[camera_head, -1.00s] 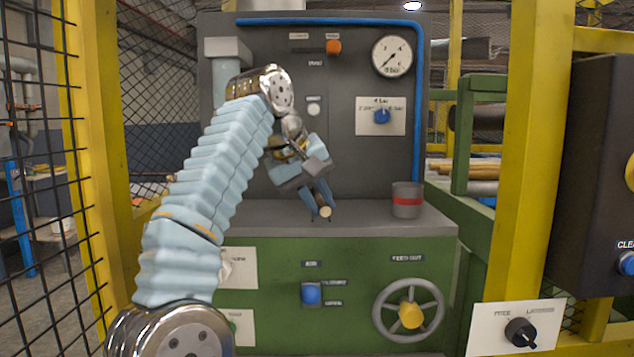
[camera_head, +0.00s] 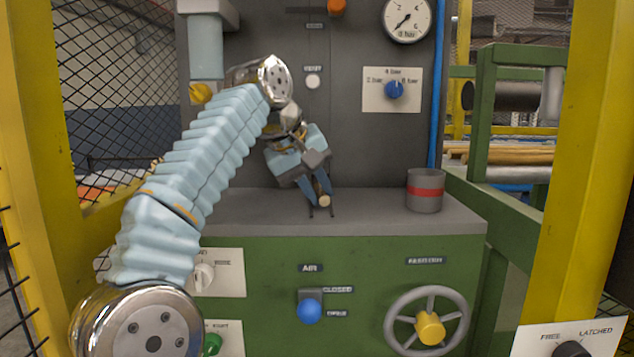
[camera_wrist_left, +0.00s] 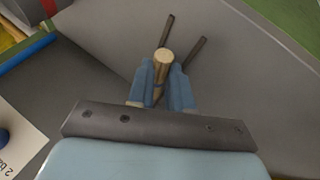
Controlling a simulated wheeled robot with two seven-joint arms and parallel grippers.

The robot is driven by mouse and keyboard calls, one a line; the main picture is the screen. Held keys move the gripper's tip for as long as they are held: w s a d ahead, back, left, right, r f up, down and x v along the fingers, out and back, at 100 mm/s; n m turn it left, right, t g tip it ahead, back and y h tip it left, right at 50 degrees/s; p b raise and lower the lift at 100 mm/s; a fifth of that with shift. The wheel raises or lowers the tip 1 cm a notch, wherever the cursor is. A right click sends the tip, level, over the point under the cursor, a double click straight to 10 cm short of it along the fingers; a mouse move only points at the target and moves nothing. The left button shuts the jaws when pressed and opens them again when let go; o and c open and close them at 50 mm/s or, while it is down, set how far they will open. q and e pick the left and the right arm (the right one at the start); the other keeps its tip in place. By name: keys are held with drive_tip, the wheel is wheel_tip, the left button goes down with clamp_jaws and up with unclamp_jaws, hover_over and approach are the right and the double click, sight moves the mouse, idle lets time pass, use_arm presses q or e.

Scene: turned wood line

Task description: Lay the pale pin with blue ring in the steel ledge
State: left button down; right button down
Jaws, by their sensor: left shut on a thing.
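My left gripper (camera_head: 313,190) reaches down to the grey steel ledge (camera_head: 250,212) on top of the green cabinet. Its blue fingers are shut on the pale wooden pin (camera_head: 324,200), whose round end points towards the head camera. In the left wrist view the pin (camera_wrist_left: 163,56) sticks out between the fingers (camera_wrist_left: 160,80). Its blue ring is not clear between the blue fingers. Two thin dark bars (camera_wrist_left: 194,60) lie on either side of the pin's end at the ledge. I cannot tell whether the pin touches them. My right gripper is not in view.
A grey can with a red band (camera_head: 425,190) stands on the ledge to the right. The dark panel with a gauge (camera_head: 407,18) rises behind. A handwheel (camera_head: 427,328) is on the cabinet front. Yellow posts (camera_head: 578,150) flank both sides. The ledge between pin and can is clear.

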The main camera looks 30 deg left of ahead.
use_arm(q)
drive_tip(key=shift+f, duration=0.35)
